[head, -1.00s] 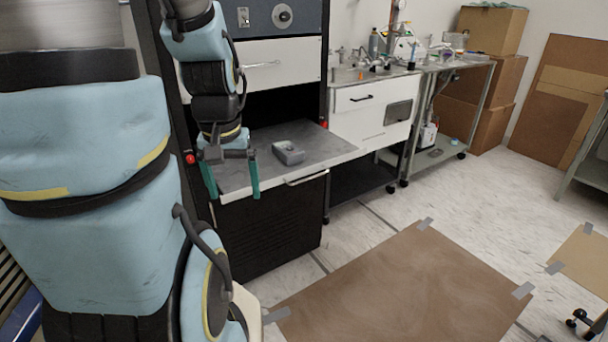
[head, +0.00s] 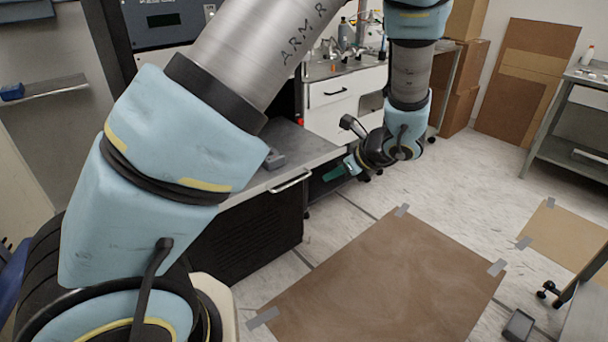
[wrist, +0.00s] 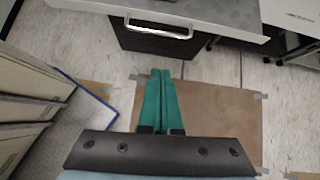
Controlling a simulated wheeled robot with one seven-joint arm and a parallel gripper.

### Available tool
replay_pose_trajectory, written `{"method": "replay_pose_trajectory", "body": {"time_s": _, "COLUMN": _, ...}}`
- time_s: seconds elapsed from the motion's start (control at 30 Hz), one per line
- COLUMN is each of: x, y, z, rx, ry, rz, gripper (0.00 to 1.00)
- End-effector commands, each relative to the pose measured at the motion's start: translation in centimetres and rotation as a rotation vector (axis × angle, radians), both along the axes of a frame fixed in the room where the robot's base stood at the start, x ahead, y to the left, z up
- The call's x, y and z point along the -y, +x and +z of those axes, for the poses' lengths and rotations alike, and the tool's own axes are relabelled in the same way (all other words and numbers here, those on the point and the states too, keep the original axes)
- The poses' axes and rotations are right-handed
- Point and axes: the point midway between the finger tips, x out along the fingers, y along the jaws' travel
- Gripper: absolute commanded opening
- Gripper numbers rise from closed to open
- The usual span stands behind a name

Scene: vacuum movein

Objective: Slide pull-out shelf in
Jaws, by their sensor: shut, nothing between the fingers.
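The pull-out shelf (head: 318,152) is a grey slab with a white front edge and a metal bar handle (head: 290,182). It sticks out of the dark cabinet above a black lower unit, and my arm hides its left part. In the wrist view its handle (wrist: 158,29) is at the top, beyond my fingertips. My gripper (head: 330,174) has green fingers and is to the right of the handle, in front of the shelf's right side. In the wrist view the gripper (wrist: 160,74) has its fingers together, empty and apart from the handle.
A small grey block (head: 274,160) lies on the shelf. A brown sheet (head: 385,275) is taped to the floor in front. A bench with drawers (head: 335,105) stands to the right of the cabinet. Open floor (head: 455,180) lies to the right.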

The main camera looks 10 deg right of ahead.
Motion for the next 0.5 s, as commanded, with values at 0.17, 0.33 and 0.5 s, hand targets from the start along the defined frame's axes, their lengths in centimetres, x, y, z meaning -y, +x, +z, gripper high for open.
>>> {"method": "replay_pose_trajectory", "body": {"time_s": 0.17, "x": 1.4, "y": 0.0, "z": -0.3, "rx": 0.016, "ry": 0.039, "rz": -0.077, "gripper": 0.00}}
{"method": "replay_pose_trajectory", "body": {"time_s": 0.33, "x": 0.5, "y": 1.5, "z": -1.8, "rx": 0.014, "ry": 0.040, "rz": -0.072, "gripper": 0.00}}
{"method": "replay_pose_trajectory", "body": {"time_s": 0.5, "x": -0.6, "y": 3.7, "z": -4.3, "rx": 0.014, "ry": 0.040, "rz": -0.070, "gripper": 0.00}}
